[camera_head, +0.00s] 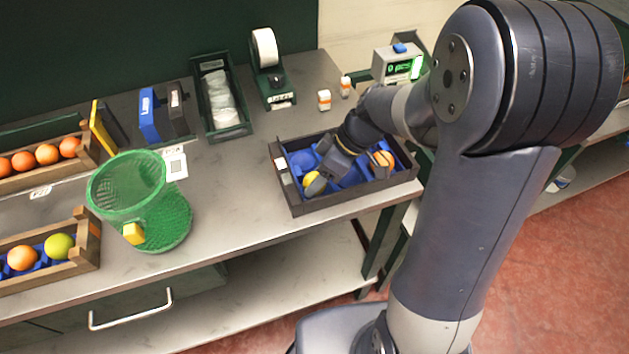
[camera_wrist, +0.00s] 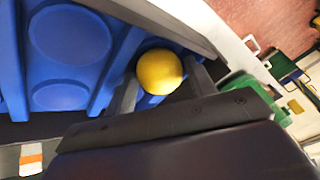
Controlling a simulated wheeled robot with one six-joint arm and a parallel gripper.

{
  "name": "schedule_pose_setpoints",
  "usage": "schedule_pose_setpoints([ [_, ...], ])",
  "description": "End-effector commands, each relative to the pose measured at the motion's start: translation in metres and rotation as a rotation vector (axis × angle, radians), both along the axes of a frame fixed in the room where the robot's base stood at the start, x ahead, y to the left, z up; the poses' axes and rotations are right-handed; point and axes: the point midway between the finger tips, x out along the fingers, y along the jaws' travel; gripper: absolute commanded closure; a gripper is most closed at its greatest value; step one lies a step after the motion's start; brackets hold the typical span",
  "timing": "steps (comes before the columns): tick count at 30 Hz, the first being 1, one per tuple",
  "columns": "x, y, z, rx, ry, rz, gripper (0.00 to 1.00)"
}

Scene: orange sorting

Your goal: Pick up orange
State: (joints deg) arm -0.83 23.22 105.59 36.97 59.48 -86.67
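A yellow round fruit (camera_wrist: 160,71) sits between the two fingers of my gripper (camera_wrist: 163,84) in the wrist view. The fingers stand apart on either side of it, and I see no clear contact. In the head view my gripper (camera_head: 318,176) reaches down into the left part of a dark tray (camera_head: 345,204) with a blue insert, and the yellow fruit (camera_head: 311,178) shows in part beside it. An orange fruit (camera_head: 382,159) lies at the right of the same tray, partly hidden by my arm. Empty blue cups (camera_wrist: 70,34) lie beside the fruit in the wrist view.
A green mesh basket (camera_head: 127,190) stands left of the tray with bare bench between. Wooden crates (camera_head: 85,240) with fruit are at far left. A label dispenser (camera_head: 268,65), small bottles (camera_head: 324,99) and a scale (camera_head: 398,65) stand behind the tray.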

Motion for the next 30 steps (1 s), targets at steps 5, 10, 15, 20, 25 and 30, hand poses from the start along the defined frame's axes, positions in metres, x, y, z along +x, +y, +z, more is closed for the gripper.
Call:
schedule_pose_setpoints([
  [5, 0.000, 0.000, 0.000, 0.000, 0.000, 0.000, 0.62],
  [10, 0.000, 0.000, 0.000, 0.000, 0.000, 0.000, 0.76],
  [15, 0.000, 0.000, 0.001, 0.000, -0.001, 0.000, 0.79],
  [20, 0.001, 0.000, 0.006, 0.000, -0.002, 0.000, 0.79],
  [25, 0.001, 0.000, 0.031, 0.001, -0.008, 0.001, 0.79],
  [30, 0.001, 0.000, 0.067, 0.001, -0.008, 0.001, 0.79],
])
